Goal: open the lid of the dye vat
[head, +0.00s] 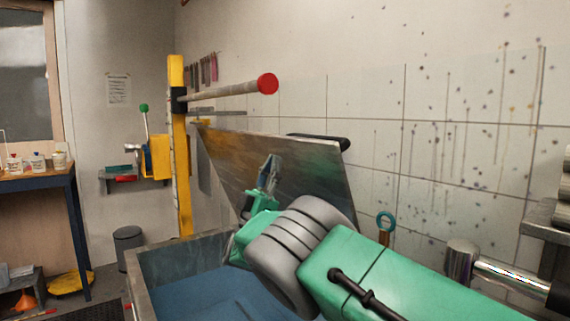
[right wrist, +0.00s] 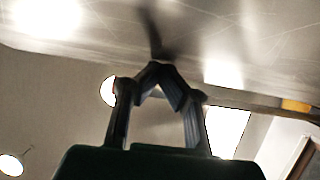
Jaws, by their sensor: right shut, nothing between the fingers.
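The dye vat (head: 141,287) is a grey-rimmed tub with blue inside, at the lower middle of the head view. Its lid (head: 311,170) is a grey metal plate, raised and steeply tilted above the vat. A black handle (head: 328,141) shows at the lid's top edge. My right gripper (head: 271,164) is shut and empty, in front of the lid's inner face. In the right wrist view the closed fingertips (right wrist: 160,68) point up at the lid's surface (right wrist: 95,42); they look close to it or touching. My left gripper is not in view.
A yellow post (head: 182,140) with a red-ended bar (head: 225,91) stands at the left of the lid. A dark table (head: 40,183) with small bottles is at far left. Metal pipework (head: 505,277) is at lower right. A tiled wall is behind.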

